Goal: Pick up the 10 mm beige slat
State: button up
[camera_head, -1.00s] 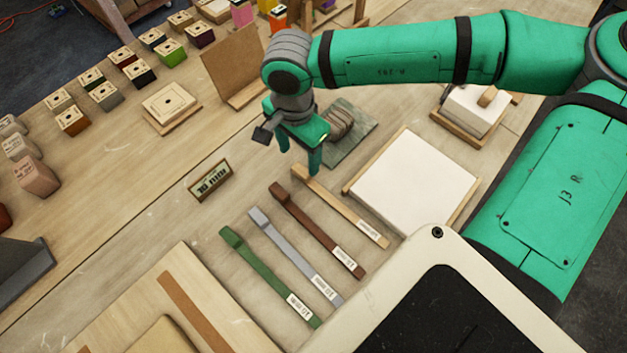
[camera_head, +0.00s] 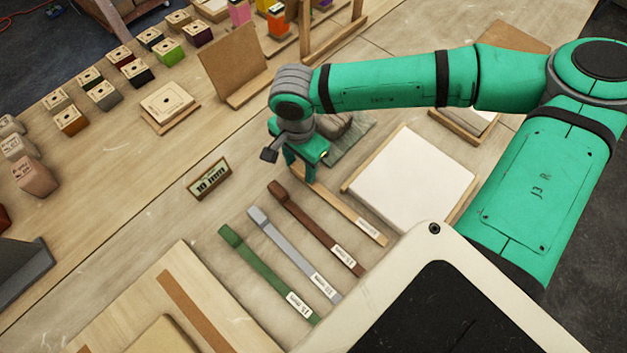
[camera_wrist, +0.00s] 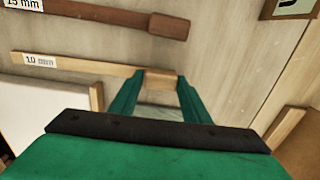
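The beige slat (camera_head: 345,210) lies flat on the bench, rightmost in the row of slats, with a small label at its near end. In the wrist view the beige slat (camera_wrist: 90,66) carries a "10 mm" label and has a thicker block at its far end. My gripper (camera_head: 301,178) is low over that block end. In the wrist view my gripper (camera_wrist: 163,77) is open, with one green finger on each side of the block along the slat's length. I cannot tell whether the fingertips touch the block.
A brown slat (camera_head: 316,227), a grey slat (camera_head: 293,252) and a green slat (camera_head: 266,272) lie to the left. A white-topped board (camera_head: 412,180) lies close on the right. A "10 mm" sign (camera_head: 210,180) stands left of the slats, with clear bench around it.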

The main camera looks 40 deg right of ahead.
jog(key=c, duration=0.6)
jog(key=shift+a+r, duration=0.1)
jog(key=shift+r, duration=0.05)
